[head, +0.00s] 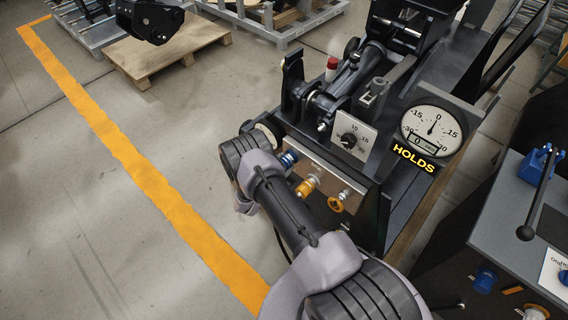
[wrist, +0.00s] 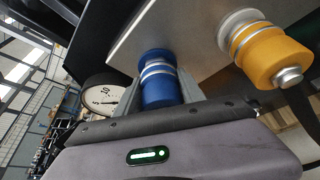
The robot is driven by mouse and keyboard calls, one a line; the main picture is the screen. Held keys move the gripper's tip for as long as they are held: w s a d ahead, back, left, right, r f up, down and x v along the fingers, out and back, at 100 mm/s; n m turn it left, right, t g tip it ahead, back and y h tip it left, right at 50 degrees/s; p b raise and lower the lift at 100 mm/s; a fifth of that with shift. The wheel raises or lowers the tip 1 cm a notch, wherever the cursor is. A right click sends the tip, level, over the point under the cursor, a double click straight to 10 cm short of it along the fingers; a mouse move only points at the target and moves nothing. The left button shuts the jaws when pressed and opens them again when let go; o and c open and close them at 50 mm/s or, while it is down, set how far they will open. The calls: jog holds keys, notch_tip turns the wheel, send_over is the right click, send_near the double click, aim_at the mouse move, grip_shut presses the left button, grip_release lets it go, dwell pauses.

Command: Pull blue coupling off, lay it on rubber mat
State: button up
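The blue coupling (wrist: 160,82) sits on the machine's metal front panel in the wrist view. It also shows in the head view (head: 289,158), just right of my wrist. My gripper (wrist: 160,92) has one grey finger on each side of the blue coupling, close to it. I cannot tell whether the fingers touch it. In the head view my arm hides the fingers.
An orange coupling (wrist: 272,55) sits beside the blue one, also seen in the head view (head: 305,188). A gauge (head: 432,130) stands above a sign reading HOLDS (head: 415,158). The bench carries a blue-based lever (head: 538,190). Open floor lies left.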

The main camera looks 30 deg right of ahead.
grip_shut()
jog(key=shift+s+a, duration=0.25)
jog(key=shift+a, duration=0.4)
jog(key=shift+s+a, duration=0.25)
jog(key=shift+a, duration=0.45)
jog(key=shift+s+a, duration=0.25)
jog(key=shift+a, duration=0.4)
jog(key=shift+s+a, duration=0.25)
jog(key=shift+a, duration=0.4)
jog(key=shift+s+a, duration=0.2)
jog(key=shift+a, duration=0.4)
jog(key=shift+s+a, duration=0.25)
jog(key=shift+a, duration=0.4)
